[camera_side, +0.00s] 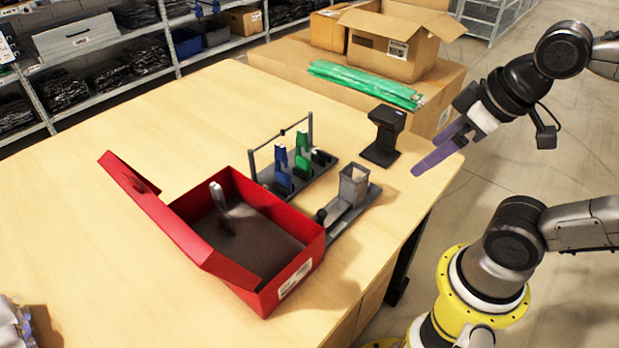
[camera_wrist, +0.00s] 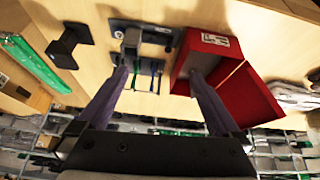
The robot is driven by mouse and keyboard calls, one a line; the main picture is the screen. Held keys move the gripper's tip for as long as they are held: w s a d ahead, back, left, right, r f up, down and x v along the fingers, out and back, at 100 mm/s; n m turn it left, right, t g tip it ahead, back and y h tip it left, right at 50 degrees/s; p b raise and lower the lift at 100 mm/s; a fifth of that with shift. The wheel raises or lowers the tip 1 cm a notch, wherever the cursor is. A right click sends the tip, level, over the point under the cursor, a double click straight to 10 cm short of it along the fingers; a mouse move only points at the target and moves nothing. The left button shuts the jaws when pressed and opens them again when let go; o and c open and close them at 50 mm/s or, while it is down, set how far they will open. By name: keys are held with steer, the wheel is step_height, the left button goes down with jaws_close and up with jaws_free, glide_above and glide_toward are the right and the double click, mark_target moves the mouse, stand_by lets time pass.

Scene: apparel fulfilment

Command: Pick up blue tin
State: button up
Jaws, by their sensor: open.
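My gripper (camera_side: 427,157) has long purple fingers. It is above the table's right edge in the side view, spread apart with nothing between the fingers. In the wrist view my gripper (camera_wrist: 158,74) is also open and empty. No thing that is clearly a blue tin shows. A blue upright item (camera_side: 282,172) stands in a dark rack (camera_side: 318,166) beside a green one (camera_side: 303,145), left of my gripper and well apart from it. The rack (camera_wrist: 150,66) shows between the fingers in the wrist view, but its items are too small to tell.
A grey holder (camera_side: 353,187) and a black stand (camera_side: 384,138) are near the right edge. Cardboard boxes (camera_side: 385,48) and green packets (camera_side: 365,84) are behind. The table's left (camera_side: 60,215) is mostly clear.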

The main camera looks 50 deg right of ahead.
steer(key=shift+s+f+m, duration=0.1)
steer(key=shift+f+m, duration=0.2)
steer(key=shift+f, duration=0.3)
steer(key=shift+c, duration=1)
steer(key=shift+r, duration=0.1)
steer(key=shift+c, duration=0.3)
steer(key=w+d+r+m+g, duration=0.15)
steer(key=w+d+m, duration=0.25)
steer(key=w+m, duration=0.75)
steer(key=w+d+f+m+g, duration=0.2)
steer(key=w+d+f+m, duration=0.1)
steer(key=w+d+f, duration=0.5)
steer(key=f, duration=0.7)
steer(key=d+f+m+g, duration=0.1)
steer(key=f, duration=0.6)
steer(key=d+f+g, duration=0.1)
steer(key=f, duration=0.6)
steer(key=shift+w+d+f, duration=0.15)
steer(key=shift+d+f, duration=0.05)
steer(key=shift+f, duration=0.2)
